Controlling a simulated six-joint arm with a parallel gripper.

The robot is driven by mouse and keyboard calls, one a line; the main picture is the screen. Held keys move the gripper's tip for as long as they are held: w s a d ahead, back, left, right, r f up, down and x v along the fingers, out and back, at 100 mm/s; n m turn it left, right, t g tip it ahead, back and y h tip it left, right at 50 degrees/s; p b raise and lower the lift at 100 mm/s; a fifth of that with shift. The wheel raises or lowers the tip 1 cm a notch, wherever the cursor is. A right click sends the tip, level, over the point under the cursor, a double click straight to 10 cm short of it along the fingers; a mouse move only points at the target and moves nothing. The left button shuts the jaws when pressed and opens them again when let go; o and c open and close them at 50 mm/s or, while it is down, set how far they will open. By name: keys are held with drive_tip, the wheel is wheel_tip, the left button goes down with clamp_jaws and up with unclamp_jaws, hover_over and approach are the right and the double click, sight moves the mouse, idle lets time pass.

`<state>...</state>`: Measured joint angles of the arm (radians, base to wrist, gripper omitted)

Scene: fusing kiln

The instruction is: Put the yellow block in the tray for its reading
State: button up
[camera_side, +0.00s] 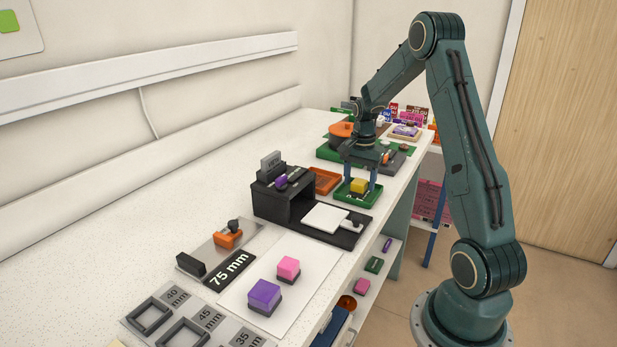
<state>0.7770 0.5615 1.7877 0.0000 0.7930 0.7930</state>
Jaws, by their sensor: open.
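The yellow block (359,186) sits in a green tray (366,203), in the middle right of the side view. My gripper (359,181) points down over this tray with its fingers apart, one on each side of the block. I cannot tell whether the fingers touch the block. An orange-brown tray (325,180) lies just left of the green tray and looks empty. A black kiln-like box (284,202) stands nearer the camera, with a small grey display (270,163) on top. The display's text is too small to read.
A white plate (325,217) lies before the black box. Purple (264,294) and pink (288,267) blocks stand on a white sheet. An orange clamp-like piece (228,236) and a 75 mm label (232,269) are nearby. Small items crowd the far end. The left countertop is clear.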

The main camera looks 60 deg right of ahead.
sight(359, 182)
wheel_tip(359, 182, up, 11)
drive_tip(key=shift+f, duration=0.2)
idle(0.7)
drive_tip(key=s+a+r+n+t+h, duration=0.1)
drive_tip(key=a+r+n, duration=0.35)
drive_tip(key=a, duration=0.45)
drive_tip(key=s+a+r+n+t, duration=0.1)
drive_tip(key=a+r+n, duration=0.35)
drive_tip(key=a, duration=0.45)
drive_tip(key=s+a+n+t+y, duration=0.1)
drive_tip(key=s+a+n+t, duration=0.2)
drive_tip(key=s+a+n, duration=0.6)
drive_tip(key=s+a, duration=0.4)
drive_tip(key=a, duration=0.1)
drive_tip(key=shift+a+f+t, duration=0.25)
drive_tip(key=shift+f+t, duration=0.05)
drive_tip(key=shift+f, duration=0.05)
